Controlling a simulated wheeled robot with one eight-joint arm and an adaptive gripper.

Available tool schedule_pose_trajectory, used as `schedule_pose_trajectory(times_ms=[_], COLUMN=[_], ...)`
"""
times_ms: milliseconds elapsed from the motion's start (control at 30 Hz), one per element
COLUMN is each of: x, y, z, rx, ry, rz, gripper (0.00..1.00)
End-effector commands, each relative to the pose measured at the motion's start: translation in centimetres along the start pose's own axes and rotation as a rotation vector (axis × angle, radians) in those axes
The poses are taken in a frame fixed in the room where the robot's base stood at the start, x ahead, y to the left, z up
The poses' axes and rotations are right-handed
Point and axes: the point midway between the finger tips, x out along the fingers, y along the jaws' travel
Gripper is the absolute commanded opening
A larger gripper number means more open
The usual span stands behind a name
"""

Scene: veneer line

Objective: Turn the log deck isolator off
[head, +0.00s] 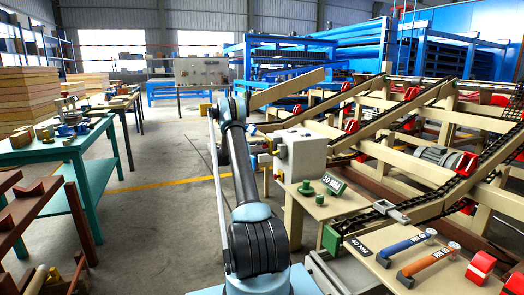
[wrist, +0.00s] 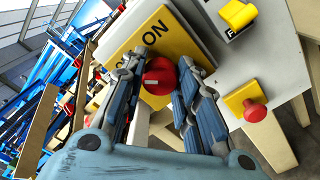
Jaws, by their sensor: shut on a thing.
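The isolator is a yellow plate (wrist: 127,52) marked "ON" with a red rotary knob (wrist: 159,80), on the face of a grey box in the wrist view. My gripper (wrist: 160,73) has one finger on each side of the red knob and is shut on it. The fingers hide parts of the knob and plate. In the head view the grey control box (head: 307,155) stands just right of my forearm. The knob's exact angle is hard to tell there, as my arm and the box's side view obscure it.
On the same box face are a red push button on a yellow base (wrist: 254,109) and a yellow switch (wrist: 238,15). A bench (head: 350,212) with green pieces and handled tools stands at the right, before the chain conveyor (head: 440,180). Open floor (head: 155,205) lies left of my arm.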

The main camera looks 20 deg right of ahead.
Motion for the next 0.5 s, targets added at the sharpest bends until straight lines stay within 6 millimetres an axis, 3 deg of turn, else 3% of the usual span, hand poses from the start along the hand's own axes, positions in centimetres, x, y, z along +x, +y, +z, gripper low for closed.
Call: schedule_pose_trajectory(times_ms=[133, 167, 233, 267, 500], x=[-0.18, -0.18, -0.18, -0.17, -0.07], y=[-0.11, -0.11, -0.1, -0.09, -0.04], z=[-0.2, -0.2, -0.2, -0.18, -0.05], rx=[0.0, 0.0, 0.0, 0.0, 0.001], ry=[0.005, 0.005, 0.005, 0.004, 0.002], rz=[-0.001, -0.001, -0.001, -0.001, -0.001], gripper=[0.05, 0.31, 0.47, 0.49, 0.49])
